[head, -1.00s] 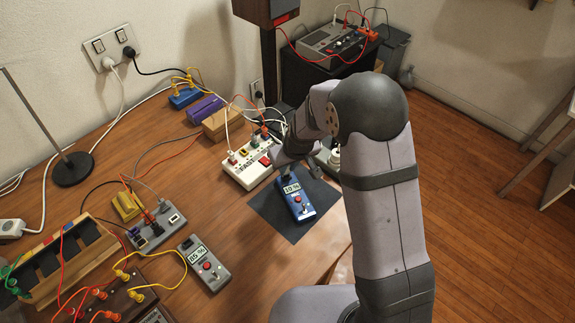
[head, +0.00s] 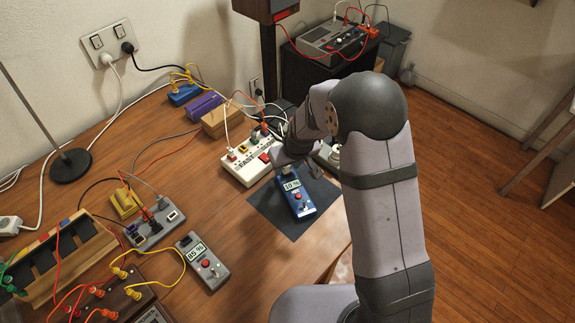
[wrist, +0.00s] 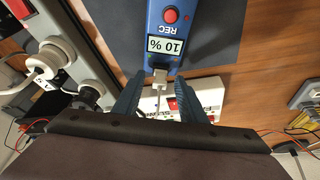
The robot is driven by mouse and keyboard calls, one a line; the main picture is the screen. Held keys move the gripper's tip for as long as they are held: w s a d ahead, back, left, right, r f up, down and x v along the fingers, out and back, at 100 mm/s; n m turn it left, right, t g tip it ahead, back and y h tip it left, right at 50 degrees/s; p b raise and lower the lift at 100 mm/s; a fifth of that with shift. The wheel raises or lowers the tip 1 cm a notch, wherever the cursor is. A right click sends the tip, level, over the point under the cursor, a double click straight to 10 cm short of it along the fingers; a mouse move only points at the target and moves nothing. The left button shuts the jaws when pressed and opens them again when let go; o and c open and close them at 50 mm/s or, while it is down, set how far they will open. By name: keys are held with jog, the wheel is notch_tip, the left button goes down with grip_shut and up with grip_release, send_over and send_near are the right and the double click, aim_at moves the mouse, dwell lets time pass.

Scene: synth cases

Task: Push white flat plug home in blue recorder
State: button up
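The blue recorder (head: 300,203) lies on a dark mat (head: 266,212), its screen reading 10 %. It also shows in the wrist view (wrist: 187,28), with its red REC button. The white flat plug (wrist: 160,77) is at the recorder's near end in the wrist view, in line with it; I cannot tell how deep it sits. A pale cable runs back from it. My gripper (wrist: 161,82) has its two fingers apart, one on each side of the plug, with gaps visible. In the head view my gripper (head: 290,163) is over the recorder's far end, partly hiding it.
A white power strip (head: 238,170) with plugs lies just left of my gripper. A grey recorder (head: 203,262) and a grey socket block (head: 155,228) with cables are further left. Bare table (head: 200,170) lies between them.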

jog(key=shift+r, duration=0.1)
jog(key=b+v, duration=0.1)
jog(key=v, duration=0.6)
dwell(0.4)
dwell(0.5)
jog(key=s+f, duration=0.1)
jog(key=s, duration=0.1)
jog(key=s+d+f+m+g, duration=0.1)
jog(key=s, duration=0.1)
jog(key=s+d+f+g, duration=0.1)
jog(key=s, duration=0.2)
jog(key=shift+m, duration=0.3)
jog(key=s+d+r+m+g+h+p, duration=0.15)
jog(key=s+d, duration=0.25)
jog(key=s, duration=0.4)
jog(key=s+d+r+g, duration=0.1)
jog(key=s+d+g, duration=0.15)
jog(key=s, duration=0.65)
jog(key=w+d+r+m+t+p, duration=0.1)
jog(key=d+r+t, duration=0.1)
jog(key=d+r, duration=0.2)
jog(key=shift+r+p, duration=0.3)
jog(key=shift+r, duration=0.25)
jog(key=shift+w+m, duration=0.1)
jog(key=shift+m, duration=0.15)
